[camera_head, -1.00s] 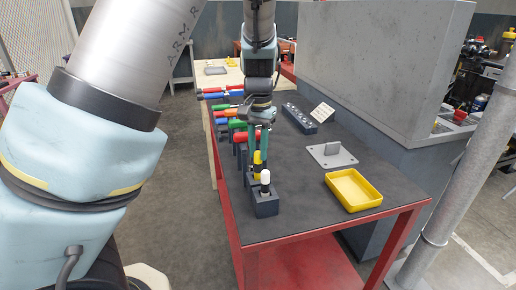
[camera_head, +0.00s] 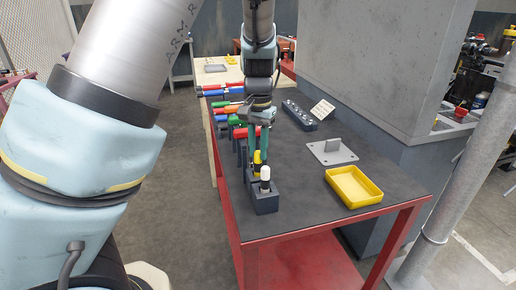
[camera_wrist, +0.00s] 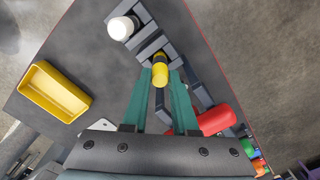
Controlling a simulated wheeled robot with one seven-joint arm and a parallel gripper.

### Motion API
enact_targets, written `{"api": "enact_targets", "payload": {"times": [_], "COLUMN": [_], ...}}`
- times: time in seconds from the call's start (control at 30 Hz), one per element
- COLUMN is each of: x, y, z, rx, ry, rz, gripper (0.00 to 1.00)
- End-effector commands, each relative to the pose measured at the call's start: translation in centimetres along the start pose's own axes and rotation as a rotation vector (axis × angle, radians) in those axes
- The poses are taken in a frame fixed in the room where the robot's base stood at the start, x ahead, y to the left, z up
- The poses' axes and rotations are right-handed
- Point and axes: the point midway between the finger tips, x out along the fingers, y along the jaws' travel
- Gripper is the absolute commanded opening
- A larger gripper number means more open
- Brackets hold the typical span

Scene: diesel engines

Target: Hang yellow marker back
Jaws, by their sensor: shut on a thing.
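The yellow marker (camera_head: 257,158) is upright between the fingers of my gripper (camera_head: 258,150), just behind the white-topped marker (camera_head: 265,173). In the wrist view my gripper (camera_wrist: 160,80) is shut on the yellow marker (camera_wrist: 160,68), one green finger on each side. The dark grey rack (camera_head: 265,203) runs along the left side of the table and holds the white-topped marker at its near end. In the wrist view the yellow marker is over or at the slot beside the white-topped marker (camera_wrist: 122,28). I cannot tell whether its lower end is seated.
A red tool (camera_wrist: 216,119) lies close to the right finger. Several coloured tools line the rack behind my gripper. A yellow tray (camera_head: 353,187) and a grey plate with an upright tab (camera_head: 331,152) stand on the right. The table middle is clear.

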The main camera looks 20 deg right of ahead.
Motion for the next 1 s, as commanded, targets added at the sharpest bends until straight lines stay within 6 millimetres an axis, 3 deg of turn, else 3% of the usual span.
{"api": "enact_targets", "payload": {"times": [0.2,0.23,0.3,0.5,0.7,0.93,1.0], "x": [0.0,0.0,0.0,0.0,0.0,0.01,0.01], "y": [0.0,0.0,0.0,0.0,0.0,0.0,-0.01], "z": [0.0,0.01,0.01,0.01,0.01,0.01,0.01], "rx": [0.0,0.0,0.0,0.0,0.0,0.0,0.0], "ry": [0.0,0.0,0.0,0.0,0.0,-0.001,0.0], "rz": [0.0,0.0,0.0,0.0,0.0,0.0,0.0], "gripper": [0.0,0.29,0.37,0.59,0.62,0.88,0.9]}}
